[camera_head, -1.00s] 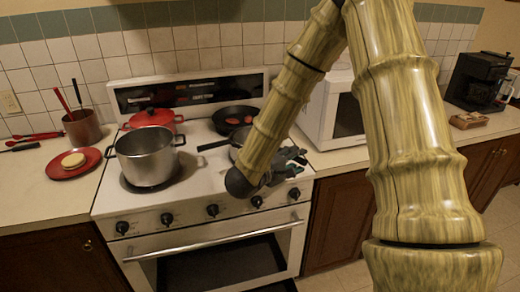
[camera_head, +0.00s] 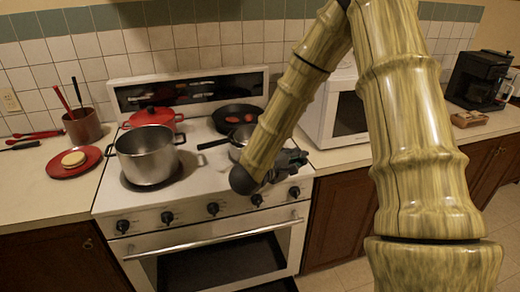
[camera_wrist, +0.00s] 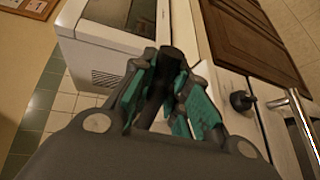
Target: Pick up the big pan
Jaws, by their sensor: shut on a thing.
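A grey metal pan (camera_head: 241,134) shows at the right side of the stove, mostly hidden behind my arm. A dark handle (camera_head: 212,144) sticks out to its left; I cannot tell whether it belongs to this pan. My gripper (camera_head: 293,158) is over the stove's front right, partly hidden by my arm. In the wrist view, my gripper (camera_wrist: 168,88), with teal finger pads, is shut around a dark, rod-like pan handle (camera_wrist: 173,55). The pan body is not visible there. A black skillet (camera_head: 226,112) with reddish pieces inside sits at the back right burner.
A big grey pot (camera_head: 146,160) stands at the front left burner, with a red lidded pot (camera_head: 152,115) behind it. A white microwave (camera_head: 318,110) stands close to the right of the stove. A red plate (camera_head: 62,170) lies on the left counter.

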